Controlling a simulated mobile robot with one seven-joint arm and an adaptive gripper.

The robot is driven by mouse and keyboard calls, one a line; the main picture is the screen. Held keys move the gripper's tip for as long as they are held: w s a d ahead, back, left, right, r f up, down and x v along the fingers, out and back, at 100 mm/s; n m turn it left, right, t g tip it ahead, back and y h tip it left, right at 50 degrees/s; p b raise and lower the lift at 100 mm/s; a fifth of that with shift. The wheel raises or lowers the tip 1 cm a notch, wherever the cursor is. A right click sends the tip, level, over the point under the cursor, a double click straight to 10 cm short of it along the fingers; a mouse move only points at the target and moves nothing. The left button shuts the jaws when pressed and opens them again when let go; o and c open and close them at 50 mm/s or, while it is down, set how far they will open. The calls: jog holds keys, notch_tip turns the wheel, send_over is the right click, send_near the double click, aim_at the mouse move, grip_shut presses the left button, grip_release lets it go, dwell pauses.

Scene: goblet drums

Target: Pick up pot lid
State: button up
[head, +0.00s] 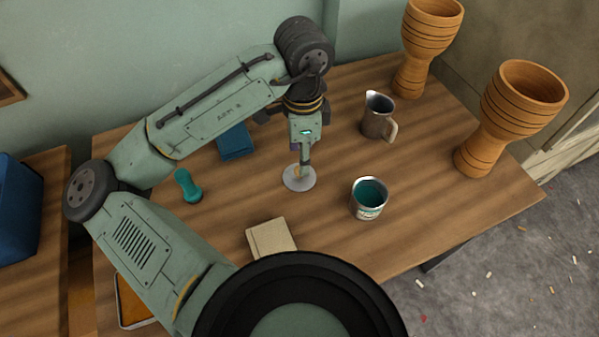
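The pot lid (299,183) is a round, pale grey disc lying on the wooden table (345,245), near the middle. My gripper (303,163) points down directly over the lid, with its fingertips at or just above the lid's centre. The fingers hide the middle of the lid, so its knob cannot be made out. At this size I cannot tell whether the fingers are open or shut on it.
A cup with teal contents (369,198) stands right of the lid, and a metal jug (378,117) stands behind. A blue box (235,141), a teal object (188,186) and a beige block (270,238) lie around. Two goblet drums (510,112) (428,45) stand at right.

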jog(key=shift+s+a+f, duration=0.1)
jog(key=shift+f, duration=1.1)
jog(key=shift+s+f, duration=0.1)
jog(key=shift+f, duration=1.05)
jog(key=shift+c, duration=0.5)
grip_shut()
